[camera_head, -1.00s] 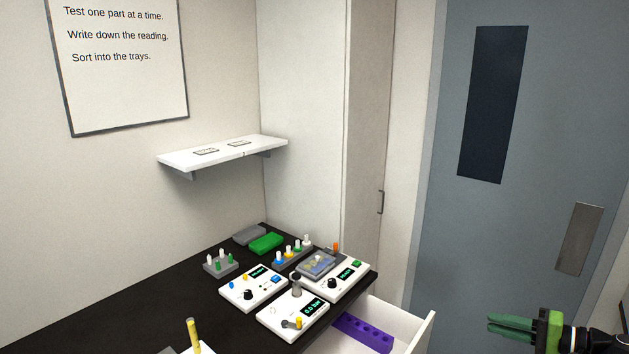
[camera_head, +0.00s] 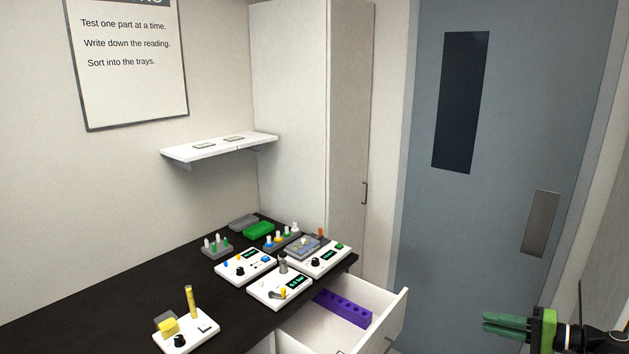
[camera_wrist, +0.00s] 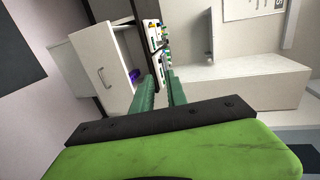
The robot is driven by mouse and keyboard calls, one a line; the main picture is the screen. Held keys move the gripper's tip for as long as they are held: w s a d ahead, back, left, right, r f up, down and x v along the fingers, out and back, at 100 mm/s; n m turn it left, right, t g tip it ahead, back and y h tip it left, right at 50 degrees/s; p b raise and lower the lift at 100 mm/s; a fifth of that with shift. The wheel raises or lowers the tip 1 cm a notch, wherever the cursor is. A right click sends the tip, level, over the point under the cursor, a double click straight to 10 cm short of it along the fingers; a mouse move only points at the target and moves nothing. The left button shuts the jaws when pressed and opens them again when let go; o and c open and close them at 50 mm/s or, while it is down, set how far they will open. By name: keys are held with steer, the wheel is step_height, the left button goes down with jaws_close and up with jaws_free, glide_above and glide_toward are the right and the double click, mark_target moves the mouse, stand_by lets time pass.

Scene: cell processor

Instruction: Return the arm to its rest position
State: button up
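My gripper (camera_head: 507,325) is at the lower right of the head view, with green fingers pointing left. It is off the bench, to the right of the open drawer, and touches nothing. In the wrist view, the two green fingers (camera_wrist: 160,92) extend away from the camera with a narrow gap between them. Nothing shows between them. The bench and drawer lie beyond the fingertips.
A drawer (camera_head: 398,300) stands open under the black bench (camera_head: 60,318), with a purple rack (camera_head: 342,307) inside. Several white instruments, a green block (camera_head: 259,230) and a grey block (camera_head: 244,223) sit on the bench. A grey door (camera_head: 430,225) is behind.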

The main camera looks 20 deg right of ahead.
steer(key=w+a+f+n+g, duration=0.2)
steer(key=w+a+f+g, duration=0.3)
steer(key=w+a, duration=0.45)
steer(key=w+a+f+n+g, duration=0.2)
steer(key=w+a+f+g, duration=0.3)
steer(key=w+a, duration=0.5)
steer(key=w+a+f+n+g+h, duration=0.1)
steer(key=w+a+f+n+h, duration=0.15)
steer(key=a, duration=0.65)
steer(key=w+a+f+n+g+h, duration=0.1)
steer(key=a+f+n+h, duration=0.15)
steer(key=a, duration=0.75)
steer(key=w+a+f+n+g+h, duration=0.1)
steer(key=w+a+f+n+h, duration=0.2)
steer(key=a, duration=0.6)
steer(key=s+f+b, duration=0.3)
steer(key=f+b, duration=3.2)
steer(key=f, duration=0.1)
step_height(320, 180, up, 28)
steer(key=p, duration=2.7)
steer(key=shift+a+f+g+y, duration=0.2)
steer(key=shift+a+g+y, duration=0.1)
steer(key=shift+a+g, duration=0.1)
